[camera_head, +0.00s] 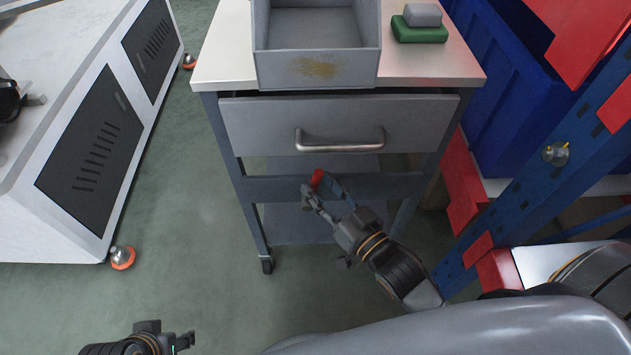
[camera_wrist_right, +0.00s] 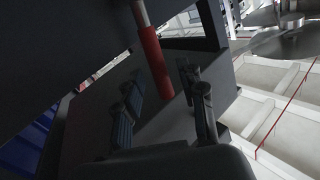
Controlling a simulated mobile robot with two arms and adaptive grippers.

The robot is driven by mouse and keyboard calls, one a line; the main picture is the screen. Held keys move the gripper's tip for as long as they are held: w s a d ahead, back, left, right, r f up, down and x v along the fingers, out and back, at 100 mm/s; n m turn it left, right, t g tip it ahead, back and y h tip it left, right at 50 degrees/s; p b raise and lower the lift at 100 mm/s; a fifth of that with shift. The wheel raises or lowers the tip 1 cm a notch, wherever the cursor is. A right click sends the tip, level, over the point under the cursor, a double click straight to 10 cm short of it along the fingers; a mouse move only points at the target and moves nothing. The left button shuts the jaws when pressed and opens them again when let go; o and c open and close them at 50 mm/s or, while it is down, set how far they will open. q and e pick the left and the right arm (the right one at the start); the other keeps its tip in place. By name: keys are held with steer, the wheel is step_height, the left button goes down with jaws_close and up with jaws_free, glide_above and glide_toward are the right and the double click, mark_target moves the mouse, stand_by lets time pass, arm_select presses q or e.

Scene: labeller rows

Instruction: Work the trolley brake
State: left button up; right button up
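The grey trolley (camera_head: 340,187) stands in the middle of the head view, with a closed drawer (camera_head: 255,128) under its top. The brake lever shows as a red grip (camera_head: 318,178) in front of the trolley's crossbar. In the right wrist view the red grip (camera_wrist_right: 155,62) hangs from a metal rod. My right gripper (camera_head: 325,192) is at the lever. Its fingers (camera_wrist_right: 160,90) are apart, with the lower end of the red grip between them in the picture; contact cannot be told. My left gripper (camera_head: 184,342) is at the bottom left, away from the trolley, its fingers unclear.
A grey bin (camera_head: 315,70) and a green block with a grey block on it (camera_head: 419,33) are on the trolley top. A white cabinet (camera_head: 75,130) stands left. A blue and red rack (camera_head: 535,175) is close on the right. Green floor lies open between cabinet and trolley.

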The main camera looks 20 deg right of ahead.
steer(key=shift+x, duration=1.2)
jaws_close()
